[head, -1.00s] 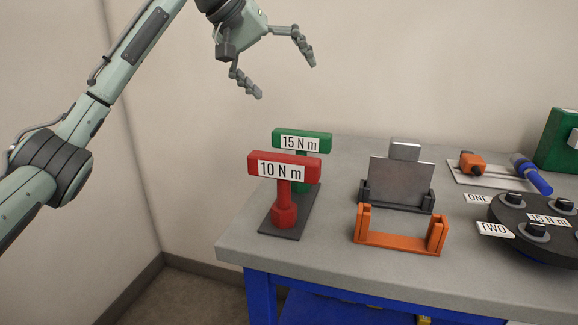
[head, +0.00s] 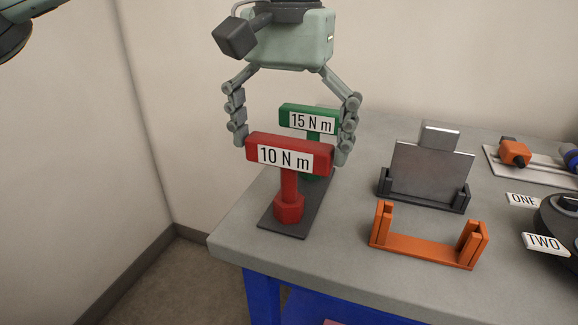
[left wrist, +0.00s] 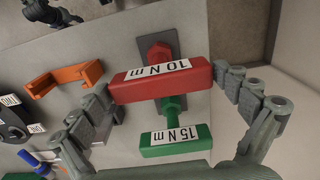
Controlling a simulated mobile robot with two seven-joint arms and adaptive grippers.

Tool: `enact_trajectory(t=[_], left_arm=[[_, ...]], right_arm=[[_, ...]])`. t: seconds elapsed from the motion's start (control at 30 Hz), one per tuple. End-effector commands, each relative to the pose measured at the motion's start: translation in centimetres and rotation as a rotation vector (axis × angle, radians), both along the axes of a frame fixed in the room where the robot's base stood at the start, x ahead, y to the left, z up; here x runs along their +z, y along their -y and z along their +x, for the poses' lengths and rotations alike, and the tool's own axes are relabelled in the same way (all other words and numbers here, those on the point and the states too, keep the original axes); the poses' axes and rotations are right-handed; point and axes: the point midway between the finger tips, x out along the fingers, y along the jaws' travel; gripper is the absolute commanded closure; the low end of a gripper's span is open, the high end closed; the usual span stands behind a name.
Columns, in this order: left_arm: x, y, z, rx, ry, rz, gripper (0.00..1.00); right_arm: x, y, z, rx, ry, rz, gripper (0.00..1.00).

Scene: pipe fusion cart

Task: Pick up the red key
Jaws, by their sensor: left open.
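The red key (head: 289,204), a T-shape labelled 10 N m, stands upright on a dark base plate (head: 303,222) at the table's left end. The green key (head: 322,117), labelled 15 N m, stands behind it on the same plate. My left gripper (head: 291,147) is open above the plate, its fingers pointing down at either end of the red key's crossbar. In the left wrist view the red key (left wrist: 160,83) lies between the spread fingers (left wrist: 170,100), with the green key (left wrist: 175,132) nearer the palm. I cannot tell whether a finger touches the crossbar. My right gripper is out of view.
An orange bracket (head: 425,252) and a metal plate in a dark holder (head: 427,170) stand to the right on the grey table (head: 350,275). A dark round fixture (head: 563,220) with labels ONE and TWO is farther right. The table's left edge is close to the key base.

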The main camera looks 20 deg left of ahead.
Motion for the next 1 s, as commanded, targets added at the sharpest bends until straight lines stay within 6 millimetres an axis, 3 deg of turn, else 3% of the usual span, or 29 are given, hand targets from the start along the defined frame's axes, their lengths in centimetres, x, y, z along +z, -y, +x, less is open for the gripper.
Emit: enact_trajectory(t=[0.1,0.37,0.77,1.0], left_arm=[[-1.24,-0.02,-0.04,-0.001,-0.001,0.0,0.0],[-1.45,0.01,0.01,-0.001,0.001,-0.001,0.0],[-1.44,0.02,0.01,-0.001,0.001,-0.001,0.5],[-1.35,0.03,0.03,-0.001,0.002,-0.002,0.52]], right_arm=[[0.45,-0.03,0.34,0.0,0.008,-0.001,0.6],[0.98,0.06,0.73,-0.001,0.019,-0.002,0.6],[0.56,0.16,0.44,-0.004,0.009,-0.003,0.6],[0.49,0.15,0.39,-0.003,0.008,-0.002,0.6]])
